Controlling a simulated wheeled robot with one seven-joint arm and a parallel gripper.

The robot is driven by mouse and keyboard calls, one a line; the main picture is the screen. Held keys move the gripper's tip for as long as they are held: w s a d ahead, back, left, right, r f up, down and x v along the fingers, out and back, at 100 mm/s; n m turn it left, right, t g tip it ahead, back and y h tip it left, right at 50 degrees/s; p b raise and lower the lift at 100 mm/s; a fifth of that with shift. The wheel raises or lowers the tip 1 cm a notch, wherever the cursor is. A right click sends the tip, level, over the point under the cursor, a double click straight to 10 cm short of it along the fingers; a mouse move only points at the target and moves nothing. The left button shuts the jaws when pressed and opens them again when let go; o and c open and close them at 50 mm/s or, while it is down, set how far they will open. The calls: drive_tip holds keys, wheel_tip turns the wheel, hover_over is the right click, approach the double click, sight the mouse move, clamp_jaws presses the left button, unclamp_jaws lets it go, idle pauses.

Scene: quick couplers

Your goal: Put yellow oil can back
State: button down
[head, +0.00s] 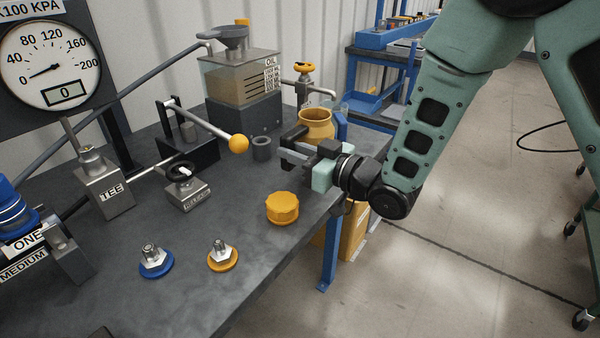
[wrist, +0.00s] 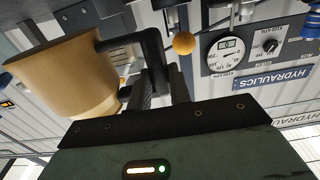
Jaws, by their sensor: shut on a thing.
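The yellow oil can (head: 316,124) is an open-topped pot, at the right rear of the bench in the head view, just behind my gripper (head: 292,155). In the wrist view the can (wrist: 68,78) fills the left side, with a dark handle (wrist: 149,48) reaching from its side. My gripper (wrist: 163,85) is shut on this handle. The can looks upright in the head view. I cannot tell whether its base touches the bench, as my gripper hides its lower part.
A yellow tap (head: 304,68) and a clear oil tank (head: 240,80) stand behind the can. The bench's (head: 190,285) right edge is under my wrist; open floor lies beyond.

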drive_tip(key=shift+f, duration=2.55)
drive_tip(key=c, duration=1.3)
unclamp_jaws()
drive_tip(key=shift+f, duration=0.15)
